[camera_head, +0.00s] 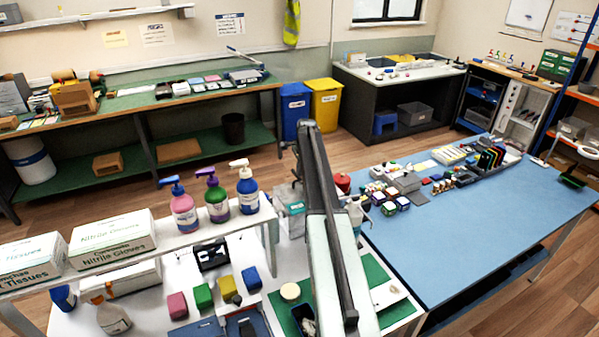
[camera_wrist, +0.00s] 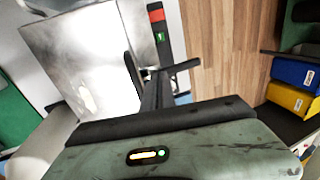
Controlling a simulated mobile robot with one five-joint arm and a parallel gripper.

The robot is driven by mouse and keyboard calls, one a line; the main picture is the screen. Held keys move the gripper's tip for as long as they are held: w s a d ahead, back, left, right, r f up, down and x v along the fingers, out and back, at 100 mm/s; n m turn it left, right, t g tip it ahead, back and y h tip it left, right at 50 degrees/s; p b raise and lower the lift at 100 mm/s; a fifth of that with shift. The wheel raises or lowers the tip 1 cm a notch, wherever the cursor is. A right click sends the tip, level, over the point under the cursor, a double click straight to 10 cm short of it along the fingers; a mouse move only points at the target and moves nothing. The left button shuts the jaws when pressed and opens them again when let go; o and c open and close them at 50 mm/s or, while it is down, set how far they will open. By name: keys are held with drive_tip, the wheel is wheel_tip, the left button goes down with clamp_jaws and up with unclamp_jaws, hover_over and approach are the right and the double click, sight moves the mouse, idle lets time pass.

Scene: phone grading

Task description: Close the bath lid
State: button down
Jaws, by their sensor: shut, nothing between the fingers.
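A shiny metal box (camera_wrist: 85,45), which looks like the bath, fills the upper left of the wrist view. I cannot tell how its lid stands from this angle. A black strip with red and green marks (camera_wrist: 158,32) runs along its right side. My gripper (camera_wrist: 152,78) is shut and empty, close to the box's right edge; I cannot tell if it touches. In the head view my arm crosses the middle and hides most of what is behind it, including my gripper. Only a greyish metal and teal shape (camera_head: 289,202) shows to the arm's left.
Pump bottles (camera_head: 216,200) and glove boxes (camera_head: 112,237) stand on a white shelf to the left. Coloured blocks (camera_head: 203,296) lie on the white bench below. A blue table (camera_head: 470,225) with many small items is on the right. Blue (camera_wrist: 295,72) and yellow bins stand beyond open wooden floor.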

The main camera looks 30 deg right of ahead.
drive_tip(key=p+v, duration=0.7)
drive_tip(key=shift+r, duration=0.4)
drive_tip(key=shift+s, duration=0.1)
